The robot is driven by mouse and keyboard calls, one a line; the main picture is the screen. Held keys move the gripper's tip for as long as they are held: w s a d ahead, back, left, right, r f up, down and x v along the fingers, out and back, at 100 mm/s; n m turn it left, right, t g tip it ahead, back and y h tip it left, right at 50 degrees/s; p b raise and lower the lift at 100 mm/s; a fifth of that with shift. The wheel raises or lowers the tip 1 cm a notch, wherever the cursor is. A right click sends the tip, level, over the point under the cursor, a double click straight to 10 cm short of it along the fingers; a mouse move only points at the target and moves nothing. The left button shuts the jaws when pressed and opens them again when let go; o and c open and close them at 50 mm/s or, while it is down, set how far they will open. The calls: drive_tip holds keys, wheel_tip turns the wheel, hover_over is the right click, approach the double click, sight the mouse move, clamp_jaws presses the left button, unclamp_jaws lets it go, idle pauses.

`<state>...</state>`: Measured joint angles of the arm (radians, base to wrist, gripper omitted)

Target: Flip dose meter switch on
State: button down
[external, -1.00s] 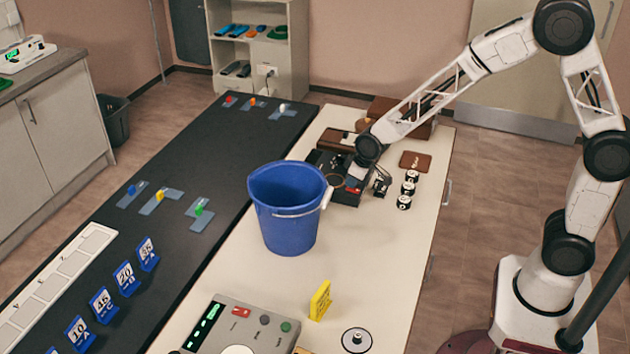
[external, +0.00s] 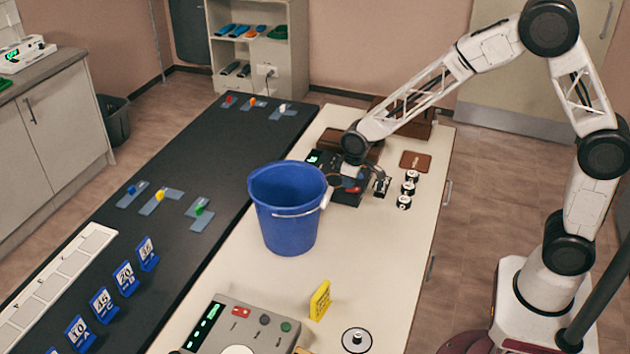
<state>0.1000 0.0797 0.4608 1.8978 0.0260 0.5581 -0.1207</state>
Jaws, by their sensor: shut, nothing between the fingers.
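A black device (external: 322,161), which looks like the dose meter, sits on the pale table behind the blue bucket. A small lit green display shows at its back left, and red and blue parts show near its front right. My wrist covers much of it, and its switch cannot be made out. My gripper (external: 381,189) is shut and empty at the device's right side, near its front right corner. Whether the fingertips touch the device cannot be told.
The blue bucket (external: 286,215) stands close in front of the device. Several black-and-white cylinders (external: 409,188) stand just right of my gripper. A brown pad (external: 416,160) lies behind them. A grey console (external: 250,325) and a yellow sign (external: 320,300) stand nearer the front.

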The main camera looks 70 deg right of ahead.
drive_tip(key=shift+s+f, duration=0.35)
drive_tip(key=shift+f, duration=0.3)
drive_tip(key=shift+s, duration=0.75)
drive_tip(key=shift+r, duration=0.75)
drive_tip(key=s+r, duration=0.3)
drive_tip(key=r, duration=1)
drive_tip(key=shift+s, duration=0.2)
